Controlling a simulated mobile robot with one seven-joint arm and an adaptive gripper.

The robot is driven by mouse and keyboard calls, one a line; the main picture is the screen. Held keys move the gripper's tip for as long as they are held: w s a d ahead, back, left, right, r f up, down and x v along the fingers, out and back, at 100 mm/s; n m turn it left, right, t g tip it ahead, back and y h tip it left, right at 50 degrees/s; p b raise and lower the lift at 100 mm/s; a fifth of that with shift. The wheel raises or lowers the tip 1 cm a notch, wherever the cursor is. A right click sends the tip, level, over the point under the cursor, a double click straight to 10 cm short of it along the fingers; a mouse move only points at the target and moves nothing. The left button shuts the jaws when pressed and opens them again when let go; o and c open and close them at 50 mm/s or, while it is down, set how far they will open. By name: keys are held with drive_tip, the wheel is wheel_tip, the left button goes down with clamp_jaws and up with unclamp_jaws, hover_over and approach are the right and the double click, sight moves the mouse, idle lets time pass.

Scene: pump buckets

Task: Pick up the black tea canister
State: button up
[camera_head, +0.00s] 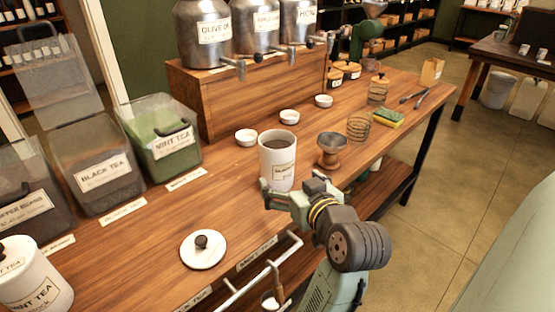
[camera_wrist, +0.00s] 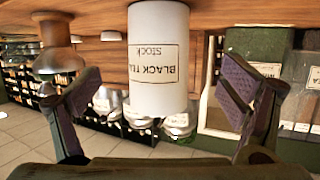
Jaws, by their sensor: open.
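The black tea canister (camera_head: 277,165) is a white cylinder standing upright on the wooden counter, its top open and dark contents showing inside. In the wrist view the canister (camera_wrist: 158,60) appears upside down, with its "BLACK TEA Stock" label facing the camera. My gripper (camera_head: 287,190) is at the near side of the canister, low on its body. In the wrist view my gripper (camera_wrist: 160,78) is open, with one finger to each side of the canister and visible gaps between.
A white lid (camera_head: 203,250) with a dark knob lies at the front. A wooden-based metal funnel (camera_head: 331,150) stands close right of the canister. Small white bowls (camera_head: 246,137) sit behind. A mint tea canister (camera_head: 35,278) and clear bins (camera_head: 95,170) stand at left.

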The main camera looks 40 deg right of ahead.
sight(282, 174)
drive_tip(key=x, duration=0.3)
drive_tip(key=shift+w, duration=0.4)
drive_tip(key=shift+p+x, duration=0.95)
drive_tip(key=shift+x, duration=2)
drive_tip(key=shift+s+d, duration=0.1)
drive_tip(key=shift+d, duration=0.05)
drive_tip(key=c, duration=1.5)
drive_tip(key=shift+c, duration=0.2)
